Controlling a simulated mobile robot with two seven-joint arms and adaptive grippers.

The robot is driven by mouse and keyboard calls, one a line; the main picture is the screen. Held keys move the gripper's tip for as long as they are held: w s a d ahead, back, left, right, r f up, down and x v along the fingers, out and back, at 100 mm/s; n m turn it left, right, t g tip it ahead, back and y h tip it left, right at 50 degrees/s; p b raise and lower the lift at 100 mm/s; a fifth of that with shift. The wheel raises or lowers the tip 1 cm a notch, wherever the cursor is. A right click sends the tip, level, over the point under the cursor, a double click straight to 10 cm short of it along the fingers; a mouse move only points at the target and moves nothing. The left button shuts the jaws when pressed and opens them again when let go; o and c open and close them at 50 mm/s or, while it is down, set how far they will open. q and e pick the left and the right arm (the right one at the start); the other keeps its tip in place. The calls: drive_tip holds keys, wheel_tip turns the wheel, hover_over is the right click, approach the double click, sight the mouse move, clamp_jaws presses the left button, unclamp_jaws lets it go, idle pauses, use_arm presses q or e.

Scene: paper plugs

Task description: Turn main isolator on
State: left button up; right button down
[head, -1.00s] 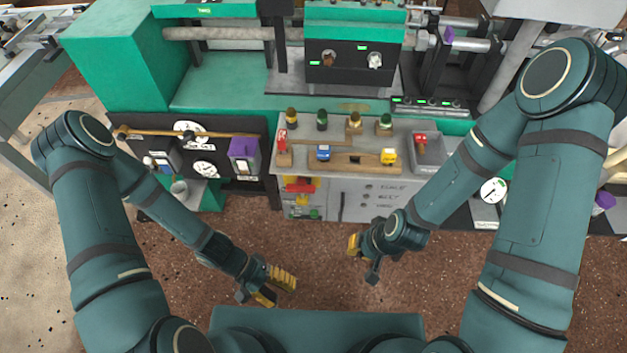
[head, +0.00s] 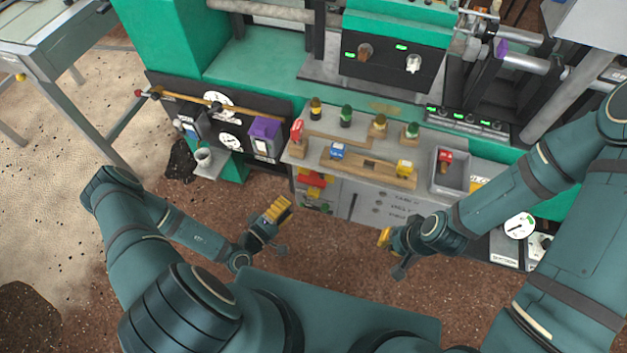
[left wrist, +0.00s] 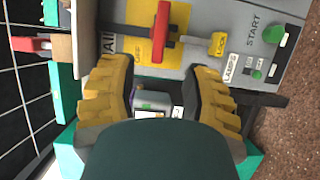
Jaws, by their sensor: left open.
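The main isolator (head: 316,178) is a red handle on a yellow plate, low on the front of the grey cabinet. In the left wrist view the red handle (left wrist: 160,32) lies just beyond the fingertips, with the yellow plate (left wrist: 128,45) behind it and a partly hidden label beside it. My left gripper (head: 277,208) is open, in front of the cabinet and a little lower left of the isolator, apart from it. In the left wrist view its yellow fingers (left wrist: 160,68) stand wide apart with nothing gripped. My right gripper (head: 385,238) hangs further right; its opening is hidden.
The cabinet top (head: 300,150) carries several coloured plugs and a grey tray (head: 436,185). A yellow lock tag (left wrist: 217,45) and the green START button (left wrist: 273,34) sit near the isolator. A black panel with a purple box (head: 265,130) stands left. Open brown floor lies in front.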

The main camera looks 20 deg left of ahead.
sight(309, 184)
use_arm(q)
drive_tip(key=b+x, duration=0.2)
drive_tip(key=x, duration=0.9)
drive_tip(key=shift+w+d, duration=0.15)
drive_tip(key=shift+w, duration=0.1)
clamp_jaws()
